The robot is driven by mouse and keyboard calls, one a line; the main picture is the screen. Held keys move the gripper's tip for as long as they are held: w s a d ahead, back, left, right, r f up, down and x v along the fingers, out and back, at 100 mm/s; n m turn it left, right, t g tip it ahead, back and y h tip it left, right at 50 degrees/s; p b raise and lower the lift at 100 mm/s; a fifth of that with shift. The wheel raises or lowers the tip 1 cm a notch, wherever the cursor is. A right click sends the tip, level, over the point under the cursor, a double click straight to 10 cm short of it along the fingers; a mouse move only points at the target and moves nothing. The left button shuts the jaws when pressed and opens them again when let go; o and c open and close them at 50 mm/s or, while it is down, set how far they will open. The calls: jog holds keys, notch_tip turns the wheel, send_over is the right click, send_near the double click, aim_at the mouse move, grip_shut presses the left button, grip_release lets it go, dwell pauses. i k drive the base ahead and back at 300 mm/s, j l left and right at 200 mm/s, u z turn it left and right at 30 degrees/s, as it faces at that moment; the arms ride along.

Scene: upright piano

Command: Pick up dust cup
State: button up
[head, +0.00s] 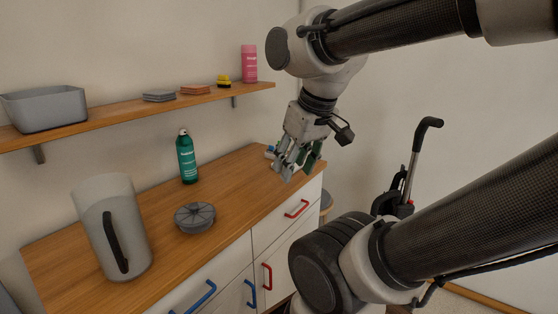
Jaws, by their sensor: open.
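The dust cup (113,226) appears to be the tall, grey, translucent container with a black handle. It stands upright on the left end of the wooden counter (235,187). A round grey ribbed piece (195,217), like a lid or filter, lies flat to its right. My gripper (287,168) is open and points down near the right end of the counter, well apart from the dust cup. Small green and blue-white items show partly behind its fingers; what they are I cannot tell.
A green spray can (187,158) stands at the back of the counter. A wall shelf (130,112) above holds a grey bin (45,107), sponges and a pink can (249,64). An upright black device with a handle (420,150) stands at right. The counter between the round piece and my gripper is clear.

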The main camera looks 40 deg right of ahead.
aim_at(106, 206)
jog(key=u, duration=1.4)
jog(key=k+l+z, duration=0.1)
jog(key=k+l, duration=0.25)
jog(key=k, duration=0.2)
jog(key=k+l+z, duration=0.1)
jog(key=k+l, duration=0.35)
jog(key=k, duration=0.05)
